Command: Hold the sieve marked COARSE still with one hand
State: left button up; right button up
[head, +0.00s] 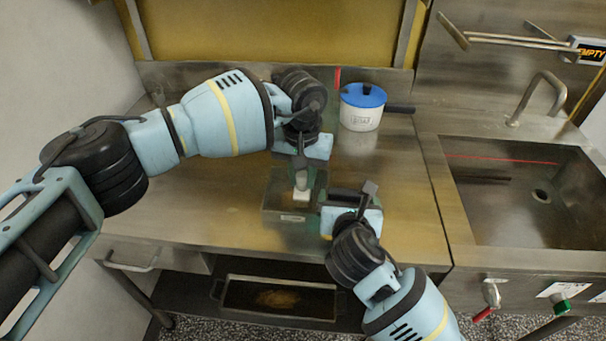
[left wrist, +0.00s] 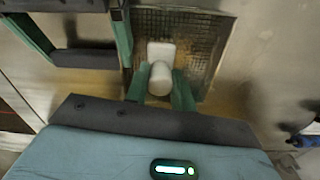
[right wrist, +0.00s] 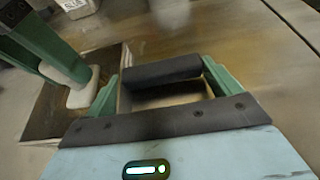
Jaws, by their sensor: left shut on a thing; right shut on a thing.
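The sieve (head: 275,213) is a flat, square-framed mesh on the steel table. Its mesh shows in the left wrist view (left wrist: 205,35) and the right wrist view (right wrist: 45,115). I cannot read any COARSE mark on it. My right gripper (head: 328,215) is shut on the sieve's dark bar handle (right wrist: 162,70) at its right side. My left gripper (head: 301,178) points down over the sieve and is shut on the grip of a white block-shaped tool (left wrist: 160,52). The tool's white foot (right wrist: 78,93) is at the mesh; I cannot tell whether it touches.
A white pot with a blue lid (head: 363,97) stands behind, its dark handle pointing right. A sink (head: 510,210) with a tap is at the right. A dark tray (head: 290,298) with brown residue lies on the lower shelf. The table's left part is clear.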

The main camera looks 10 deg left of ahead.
pick_arm(q)
jog(key=shift+a, duration=0.9)
jog(key=shift+a+r, duration=0.1)
jog(key=shift+a, duration=0.85)
jog(key=shift+r, duration=0.1)
jog(key=shift+r, duration=2.95)
jog(key=shift+f, duration=2.7)
jog(key=shift+f, duration=0.45)
